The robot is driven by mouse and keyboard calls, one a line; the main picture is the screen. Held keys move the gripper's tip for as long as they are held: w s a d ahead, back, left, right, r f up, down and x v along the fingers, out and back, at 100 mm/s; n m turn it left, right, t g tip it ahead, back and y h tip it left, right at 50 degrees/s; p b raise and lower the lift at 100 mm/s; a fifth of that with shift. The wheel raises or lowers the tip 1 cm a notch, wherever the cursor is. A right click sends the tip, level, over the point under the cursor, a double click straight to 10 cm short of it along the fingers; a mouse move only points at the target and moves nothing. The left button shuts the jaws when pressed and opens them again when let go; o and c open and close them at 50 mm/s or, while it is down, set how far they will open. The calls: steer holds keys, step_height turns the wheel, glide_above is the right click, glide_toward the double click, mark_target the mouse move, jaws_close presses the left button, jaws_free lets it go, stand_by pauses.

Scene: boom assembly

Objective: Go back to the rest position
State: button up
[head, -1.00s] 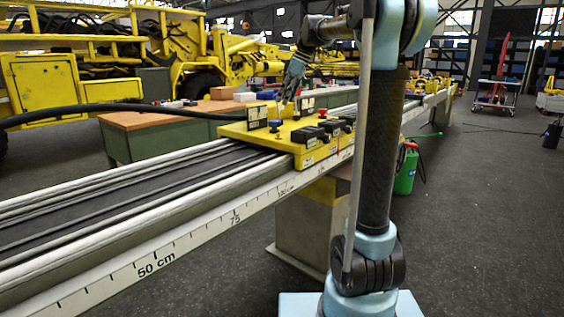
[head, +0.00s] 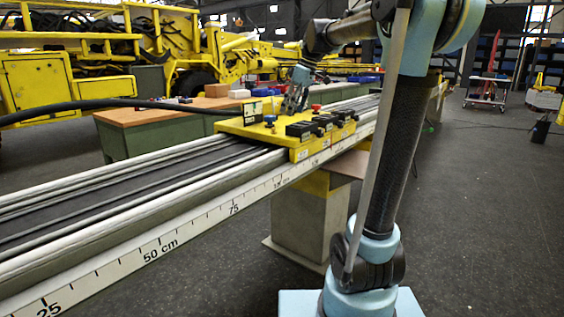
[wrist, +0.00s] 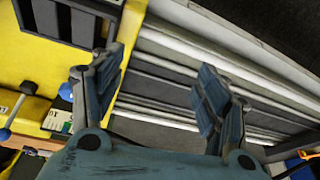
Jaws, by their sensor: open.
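My gripper (head: 292,100) is above the far side of a yellow carriage plate (head: 235,126) on a long rail in the head view. In the wrist view my gripper (wrist: 162,65) has its two fingers spread apart, with nothing between them. Behind the fingers are pale rail strips (wrist: 170,52) and part of the yellow plate (wrist: 35,63). My arm leans to the right and stands in front of the rail. Whether the fingertips touch anything is not clear.
The rail (head: 205,226) carries a centimetre scale. Black control boxes (head: 305,129), a blue knob (head: 269,120) and a red knob (head: 316,107) stand on the plate. A workbench (head: 135,118) is behind.

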steer(key=s+d+f+m+h, duration=0.1)
steer(key=s+d+f+m, duration=0.3)
steer(key=s+f, duration=0.6)
steer(key=s+d+f+m+h, duration=0.1)
steer(key=s+d+f+m, duration=0.3)
steer(key=s+f, duration=0.7)
steer(key=s+d+f+m+t+h, duration=0.1)
steer(key=s+d+f+m, duration=0.3)
steer(key=s+f, duration=0.6)
steer(key=s+d, duration=0.1)
steer(key=d, duration=0.1)
steer(key=shift+d+f+h, duration=0.2)
steer(key=shift+d+h, duration=0.1)
steer(key=shift+d, duration=0.1)
